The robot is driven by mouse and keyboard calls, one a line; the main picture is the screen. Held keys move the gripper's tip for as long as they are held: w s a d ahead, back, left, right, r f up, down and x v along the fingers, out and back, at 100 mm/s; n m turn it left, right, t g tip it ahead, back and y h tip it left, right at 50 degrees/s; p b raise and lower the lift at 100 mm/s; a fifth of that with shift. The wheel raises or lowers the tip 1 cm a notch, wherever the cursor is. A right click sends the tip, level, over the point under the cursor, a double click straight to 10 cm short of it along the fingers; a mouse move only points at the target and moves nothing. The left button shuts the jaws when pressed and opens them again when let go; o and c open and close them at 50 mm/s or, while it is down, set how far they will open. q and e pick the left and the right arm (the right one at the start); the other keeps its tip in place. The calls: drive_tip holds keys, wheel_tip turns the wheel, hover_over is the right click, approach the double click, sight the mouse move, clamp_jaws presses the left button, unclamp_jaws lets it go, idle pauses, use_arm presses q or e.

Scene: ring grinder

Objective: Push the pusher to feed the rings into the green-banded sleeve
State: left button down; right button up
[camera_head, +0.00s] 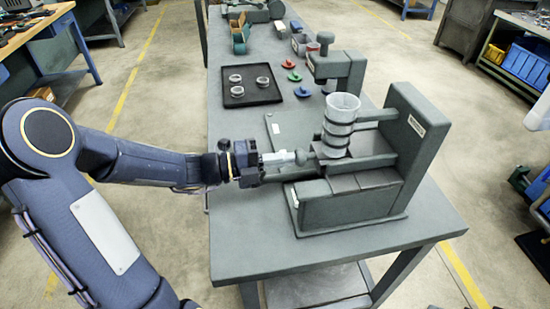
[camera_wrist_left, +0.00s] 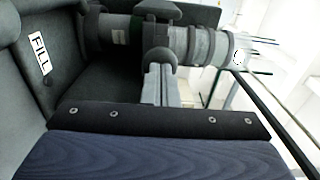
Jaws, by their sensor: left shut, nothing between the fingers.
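The ring grinder (camera_head: 420,130) stands on the bench. Its upright sleeve carries a stack of grey rings (camera_head: 338,128) under a pale, wide-mouthed top (camera_head: 343,105). The pusher's round grey knob (camera_head: 306,157) points left, at the foot of the stack. My left gripper (camera_head: 290,157) is shut and empty, its fingertips at the knob and seemingly touching it. The pusher's inner end is hidden. My right gripper is out of view.
A black tray (camera_head: 236,101) with three loose rings lies on the bench behind my left arm. Red, green and blue knobbed pieces (camera_head: 293,76) sit near a second grey fixture (camera_head: 336,66). The bench's front left corner (camera_head: 240,250) is clear.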

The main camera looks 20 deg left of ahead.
use_arm(q)
drive_tip(key=p+v, duration=0.5)
drive_tip(key=v, duration=0.1)
drive_tip(key=shift+a, duration=0.2)
idle(0.6)
drive_tip(key=shift+s, duration=0.1)
drive_tip(key=p+v, duration=0.2)
drive_tip(key=v, duration=0.3)
drive_tip(key=shift+p, duration=0.4)
